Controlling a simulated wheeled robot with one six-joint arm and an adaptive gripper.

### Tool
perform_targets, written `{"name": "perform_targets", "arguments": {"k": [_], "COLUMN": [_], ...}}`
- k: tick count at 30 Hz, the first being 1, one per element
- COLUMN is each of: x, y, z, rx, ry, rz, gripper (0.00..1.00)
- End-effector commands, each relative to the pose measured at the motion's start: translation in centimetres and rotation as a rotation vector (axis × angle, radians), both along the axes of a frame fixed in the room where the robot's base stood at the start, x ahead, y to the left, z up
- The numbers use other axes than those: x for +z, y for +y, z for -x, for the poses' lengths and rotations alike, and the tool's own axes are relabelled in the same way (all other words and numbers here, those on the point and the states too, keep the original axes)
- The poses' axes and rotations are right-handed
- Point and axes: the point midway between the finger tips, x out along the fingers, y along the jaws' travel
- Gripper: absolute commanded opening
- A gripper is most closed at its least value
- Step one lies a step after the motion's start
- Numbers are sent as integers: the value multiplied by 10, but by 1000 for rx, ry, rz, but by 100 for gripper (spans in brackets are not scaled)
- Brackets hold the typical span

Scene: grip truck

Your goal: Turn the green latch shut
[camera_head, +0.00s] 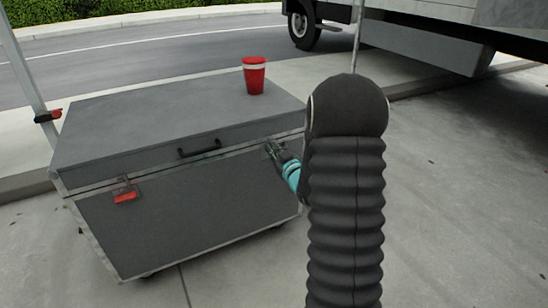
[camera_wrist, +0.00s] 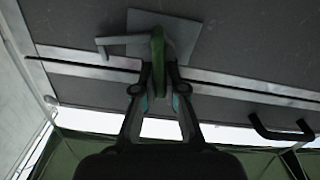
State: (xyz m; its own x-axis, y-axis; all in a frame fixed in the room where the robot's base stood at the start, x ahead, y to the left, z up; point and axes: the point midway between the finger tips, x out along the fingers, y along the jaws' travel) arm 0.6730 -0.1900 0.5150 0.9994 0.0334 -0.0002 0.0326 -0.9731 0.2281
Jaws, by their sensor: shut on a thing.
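The green latch (camera_wrist: 157,52) is on a grey plate at the seam of the dark grey case (camera_head: 190,220). In the wrist view my gripper (camera_wrist: 158,78) has its two fingers closed on the green latch, one on each side. A grey hook-shaped bar (camera_wrist: 115,42) sticks out to the left beside it. In the head view my gripper (camera_head: 272,148) is at the right end of the case front, and my arm hides part of that corner; the latch there is small and mostly covered by the fingers.
A red latch (camera_head: 125,196) is on the left of the case front. A black handle (camera_head: 199,148) is in the middle. A red cup (camera_head: 254,76) stands on the lid (camera_head: 150,115). A truck (camera_head: 420,40) stands behind on the right, and a pole (camera_head: 24,75) is at the left.

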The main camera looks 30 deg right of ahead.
Motion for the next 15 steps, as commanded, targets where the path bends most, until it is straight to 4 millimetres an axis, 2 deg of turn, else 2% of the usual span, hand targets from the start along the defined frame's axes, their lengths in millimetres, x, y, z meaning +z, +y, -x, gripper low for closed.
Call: {"name": "perform_targets", "arguments": {"k": [2,15], "x": [-6,-4], "y": [2,9], "z": [0,0], "rx": [2,2], "ry": [-5,-16], "rz": [70,487], "gripper": [0,0]}}
